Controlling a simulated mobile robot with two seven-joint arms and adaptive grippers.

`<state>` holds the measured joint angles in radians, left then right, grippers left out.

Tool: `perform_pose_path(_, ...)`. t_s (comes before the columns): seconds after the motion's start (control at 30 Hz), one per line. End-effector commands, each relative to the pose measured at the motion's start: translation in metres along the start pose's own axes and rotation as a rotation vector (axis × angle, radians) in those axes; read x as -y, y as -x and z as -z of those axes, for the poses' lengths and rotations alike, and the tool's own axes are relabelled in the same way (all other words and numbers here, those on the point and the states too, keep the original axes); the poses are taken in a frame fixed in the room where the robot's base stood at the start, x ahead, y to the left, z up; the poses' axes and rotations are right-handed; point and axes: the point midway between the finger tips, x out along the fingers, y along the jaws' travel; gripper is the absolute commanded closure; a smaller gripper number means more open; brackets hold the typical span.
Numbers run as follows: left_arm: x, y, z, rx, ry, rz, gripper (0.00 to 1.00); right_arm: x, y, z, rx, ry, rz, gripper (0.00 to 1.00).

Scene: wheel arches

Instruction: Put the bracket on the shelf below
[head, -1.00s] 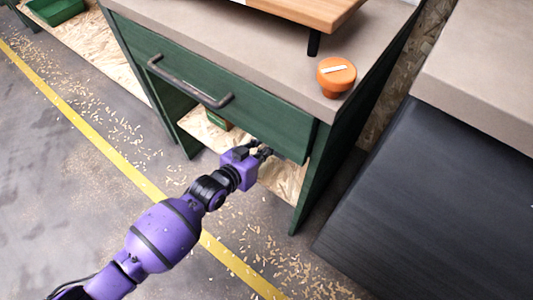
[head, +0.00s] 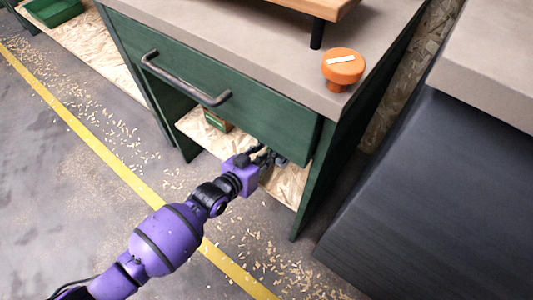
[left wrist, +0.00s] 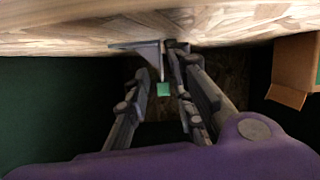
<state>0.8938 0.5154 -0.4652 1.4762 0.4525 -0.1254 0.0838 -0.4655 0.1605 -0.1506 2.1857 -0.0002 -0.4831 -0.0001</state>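The bracket (left wrist: 150,52) is a small grey angled piece in the left wrist view. It lies against the wooden shelf (left wrist: 80,30), which runs along the top of that picture. My left gripper (left wrist: 160,75) has its two dark fingers apart, with the bracket at their tips, close to the right finger. I cannot tell whether that finger touches it. In the head view my left gripper (head: 270,157) reaches in under the green drawer, above the lower shelf (head: 283,187). The bracket cannot be made out there. My right gripper is not in view.
The green drawer (head: 215,88) with its black handle overhangs the shelf. An open cardboard box (left wrist: 297,65) stands at the right in the left wrist view. An orange knob-shaped object (head: 342,68) stands on the worktop. A dark cabinet (head: 430,190) stands to the right.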

Motion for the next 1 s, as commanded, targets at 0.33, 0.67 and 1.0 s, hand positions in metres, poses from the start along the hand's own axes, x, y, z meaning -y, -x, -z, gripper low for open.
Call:
perform_pose_path(0.33,0.001,0.001,-0.001,0.005,0.000,0.002,0.70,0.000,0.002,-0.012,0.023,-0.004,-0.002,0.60)
perform_pose_path(0.67,0.001,0.050,0.004,0.004,-0.002,0.003,0.70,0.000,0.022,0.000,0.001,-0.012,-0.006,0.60)
perform_pose_path(1.0,0.000,0.111,0.004,0.002,-0.002,0.002,0.70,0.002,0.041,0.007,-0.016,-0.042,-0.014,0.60)
